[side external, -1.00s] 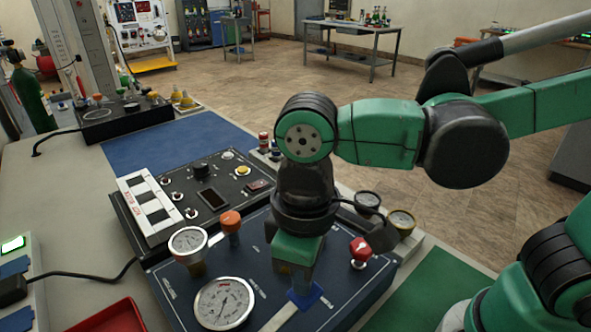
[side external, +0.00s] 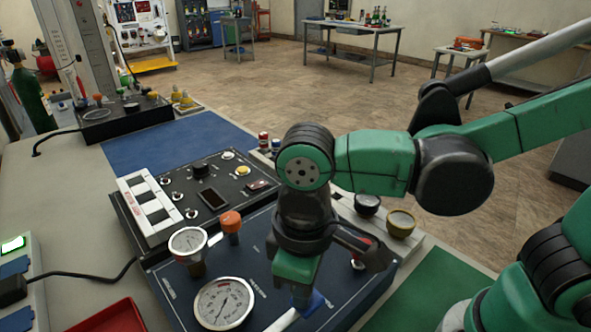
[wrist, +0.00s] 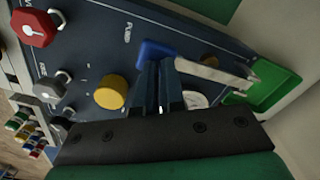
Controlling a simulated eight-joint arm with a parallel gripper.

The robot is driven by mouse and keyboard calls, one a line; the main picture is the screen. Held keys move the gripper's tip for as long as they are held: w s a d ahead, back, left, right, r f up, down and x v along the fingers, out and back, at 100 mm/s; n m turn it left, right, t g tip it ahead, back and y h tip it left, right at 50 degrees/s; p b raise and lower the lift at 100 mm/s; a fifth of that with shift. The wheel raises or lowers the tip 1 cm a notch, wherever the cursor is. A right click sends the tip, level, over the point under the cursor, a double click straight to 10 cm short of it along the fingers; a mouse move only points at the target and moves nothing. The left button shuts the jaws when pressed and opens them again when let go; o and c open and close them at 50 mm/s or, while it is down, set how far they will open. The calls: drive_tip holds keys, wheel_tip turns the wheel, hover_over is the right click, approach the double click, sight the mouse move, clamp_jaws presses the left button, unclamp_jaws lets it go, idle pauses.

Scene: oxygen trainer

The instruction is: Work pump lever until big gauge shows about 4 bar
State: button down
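The pump lever is a pale bar (side external: 284,320) with a blue grip (side external: 314,302) at its end. It also shows in the wrist view as a silver bar (wrist: 215,74) and blue grip (wrist: 155,50). My gripper (wrist: 161,66) has its two narrow fingers close together, looking shut, with tips at the blue grip. They seem to touch it, but I cannot tell whether any of it is between them. In the side view my gripper (side external: 302,297) is right over the grip, its tips partly hidden. The big gauge (side external: 224,303) faces up; its needle is too small to read surely.
A smaller gauge (side external: 188,241) and an orange knob (side external: 231,222) stand behind the big gauge. The wrist view shows a yellow knob (wrist: 111,92) and red knob (wrist: 34,27) on the panel. A red tray (side external: 108,318) lies at the front left.

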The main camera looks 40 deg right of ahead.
drive_tip(key=shift+f, duration=0.7)
drive_tip(key=shift+r, duration=1.9)
drive_tip(key=shift+f, duration=1.9)
drive_tip(key=shift+r, duration=1.9)
